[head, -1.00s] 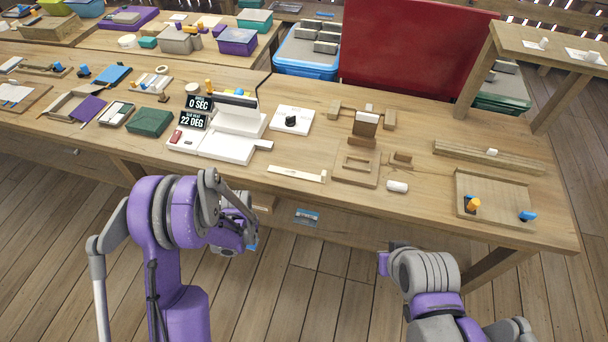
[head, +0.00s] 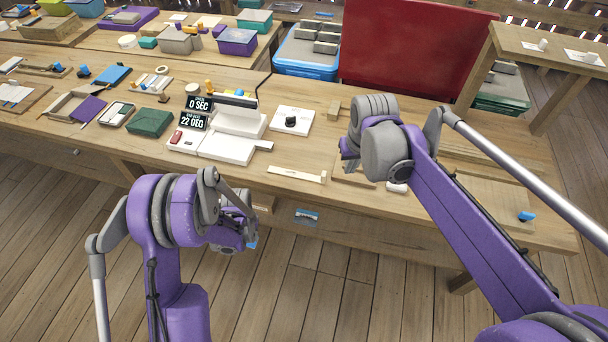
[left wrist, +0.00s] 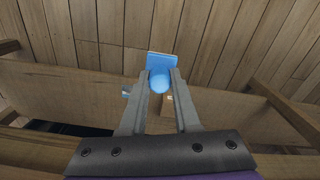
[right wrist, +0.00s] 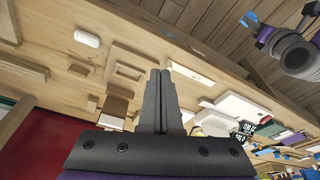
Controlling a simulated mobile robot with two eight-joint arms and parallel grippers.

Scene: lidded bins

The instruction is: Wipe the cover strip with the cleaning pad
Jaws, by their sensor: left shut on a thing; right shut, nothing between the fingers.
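A blue cleaning pad (left wrist: 160,66) with a rounded grip is held between the fingers of my left gripper (left wrist: 161,82), over the floor by the table's front. In the head view my left gripper (head: 245,238) is low before the table edge, with only a bit of blue showing. A pale strip (head: 297,174), seemingly the cover strip, lies flat near the table's front edge. It also shows in the right wrist view (right wrist: 190,72). My right gripper (head: 349,163) is shut and empty above the table, to the right of the strip; its fingertips (right wrist: 159,72) point down at the tabletop.
A white device with displays (head: 228,147) stands behind and left of the strip. A white plate with a black knob (head: 292,121) is behind it. A white cylinder (head: 396,188) lies partly behind my right arm. Wooden fixtures (right wrist: 127,71) sit near the right gripper.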

